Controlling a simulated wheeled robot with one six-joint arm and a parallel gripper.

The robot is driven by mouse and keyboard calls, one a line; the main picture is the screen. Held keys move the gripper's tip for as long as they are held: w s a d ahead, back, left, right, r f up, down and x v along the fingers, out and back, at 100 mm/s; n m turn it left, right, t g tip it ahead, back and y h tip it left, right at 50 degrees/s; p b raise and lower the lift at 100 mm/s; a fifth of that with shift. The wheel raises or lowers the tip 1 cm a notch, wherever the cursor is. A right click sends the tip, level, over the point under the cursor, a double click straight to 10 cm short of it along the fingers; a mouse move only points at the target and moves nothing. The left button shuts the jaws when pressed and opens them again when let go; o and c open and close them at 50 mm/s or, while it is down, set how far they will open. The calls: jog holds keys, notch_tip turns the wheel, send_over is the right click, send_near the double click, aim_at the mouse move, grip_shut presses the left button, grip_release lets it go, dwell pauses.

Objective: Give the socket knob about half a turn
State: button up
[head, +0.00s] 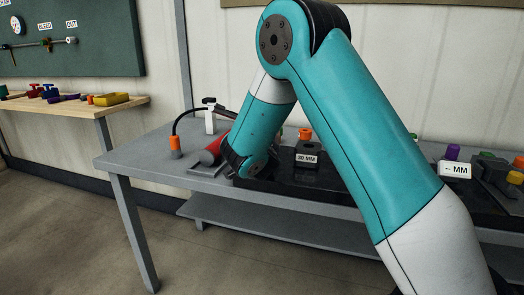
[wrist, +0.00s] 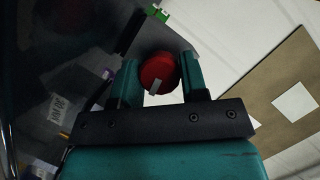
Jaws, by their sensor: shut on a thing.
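The socket knob (wrist: 158,70) looks like a red round knob with a pale grey mark across its lower edge. In the wrist view it sits between the two teal fingers of my gripper (wrist: 160,77), which is shut on it from both sides. The pale mark points down toward the palm in that picture. In the head view a red cylinder (head: 213,150) shows just left of my wrist, on a small grey base. My gripper's fingers and their contact are hidden there behind my wrist.
A grey bench (head: 140,157) carries a hose with an orange end (head: 175,146), a white post (head: 210,118) and a black block labelled 30 MM (head: 308,158). A block labelled MM (head: 455,170) stands right. A wooden shelf (head: 75,110) with coloured tools is at left.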

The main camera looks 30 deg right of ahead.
jog(key=n+g, duration=0.2)
jog(key=n, duration=0.1)
jog(key=shift+a+h, duration=0.15)
jog(key=shift+h, duration=0.25)
jog(key=n+g+h+p, duration=0.1)
jog(key=n, duration=0.2)
jog(key=shift+w+g+p, duration=0.1)
jog(key=shift+g+p, duration=0.3)
jog(key=n+g+h+p, duration=0.1)
jog(key=n+p, duration=0.1)
jog(key=n, duration=0.1)
jog(key=shift+g+h, duration=0.4)
jog(key=shift+f+n+g+h+p, duration=0.1)
jog(key=shift+n+g+h+p, duration=0.1)
jog(key=shift+n+h+p, duration=0.45)
jog(key=shift+n+g+h+p, duration=0.15)
jog(key=shift+n+g+p, duration=0.1)
jog(key=shift+n, duration=0.8)
jog(key=o, duration=0.6)
